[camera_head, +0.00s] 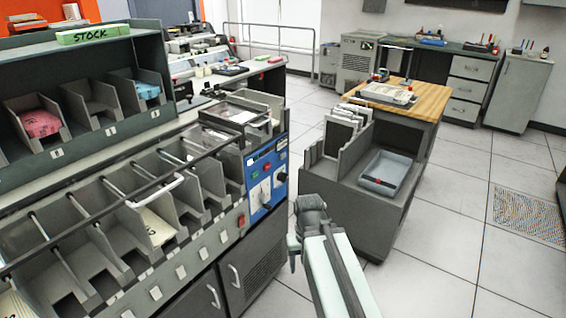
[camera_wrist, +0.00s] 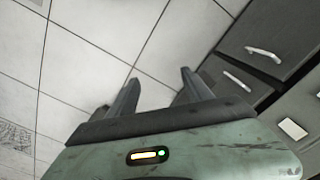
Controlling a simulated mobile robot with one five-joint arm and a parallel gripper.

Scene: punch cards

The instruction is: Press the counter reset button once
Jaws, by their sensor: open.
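A blue control panel (camera_head: 252,205) is on the right end of the grey card machine in the head view. It carries white plates, dials and a small red spot (camera_head: 267,166). A red switch or button (camera_head: 241,220) shows on the machine front just left of the panel. The labels are too small to read, so I cannot tell which control is the counter reset button. My gripper (camera_wrist: 160,90) is open and empty in the wrist view, above the tiled floor. In the head view my arm reaches up to the right of the panel, apart from it in the picture.
The machine's card pockets (camera_head: 150,215) fill the left, below a stock rack (camera_head: 90,90). A grey cart (camera_head: 345,195) with a blue-grey tray (camera_head: 388,172) stands right of my arm. A wooden-topped table (camera_head: 425,102) is behind it. Tiled floor (camera_head: 450,250) is clear at the right.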

